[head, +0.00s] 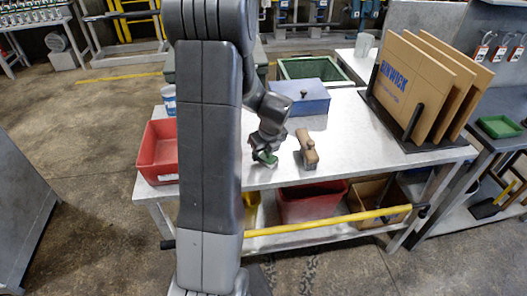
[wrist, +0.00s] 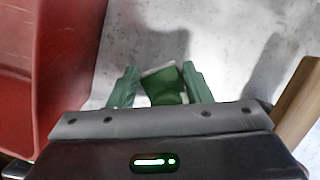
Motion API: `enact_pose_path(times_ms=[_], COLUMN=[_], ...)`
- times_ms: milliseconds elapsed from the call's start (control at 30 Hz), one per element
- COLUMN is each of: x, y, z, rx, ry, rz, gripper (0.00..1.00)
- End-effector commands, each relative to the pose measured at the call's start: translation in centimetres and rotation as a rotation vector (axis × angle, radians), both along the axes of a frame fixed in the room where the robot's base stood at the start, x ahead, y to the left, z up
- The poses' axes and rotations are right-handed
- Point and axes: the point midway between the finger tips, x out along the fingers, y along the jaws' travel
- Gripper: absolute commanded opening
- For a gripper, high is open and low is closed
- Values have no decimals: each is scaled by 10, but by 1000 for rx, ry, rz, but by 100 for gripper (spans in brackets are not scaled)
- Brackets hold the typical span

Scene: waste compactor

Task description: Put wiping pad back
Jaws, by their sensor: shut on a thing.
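The wiping pad (wrist: 165,84) is green with a pale edge. It sits between the two green fingers of my gripper (wrist: 161,80) in the wrist view. In the head view my gripper (head: 264,156) points down over the front part of the grey worktable (head: 345,165), left of a brown wooden-topped block (head: 307,150). Its jaws are shut on the pad. I cannot tell whether the pad touches the table; its lower part is hidden in the head view.
A red bin (head: 158,152) is to the left of my gripper. A blue box (head: 302,97) with a knob is behind it. A rack of cardboard sheets (head: 420,85) stands at the right. The table between the wooden block and the rack is clear. A yellow bar (head: 325,222) runs along the front.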

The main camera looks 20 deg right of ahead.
Motion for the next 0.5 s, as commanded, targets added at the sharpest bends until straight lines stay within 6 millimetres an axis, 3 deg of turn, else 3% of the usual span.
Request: enact_pose_path(times_ms=[233,267,333,367,500], x=[0,0,0,0,0], y=[0,0,0,0,0], z=[-3,-2,-2,-2,-2], rx=[0,0,0,0,0], ry=[0,0,0,0,0], rz=[0,0,0,0,0], gripper=[27,51,64,68,68])
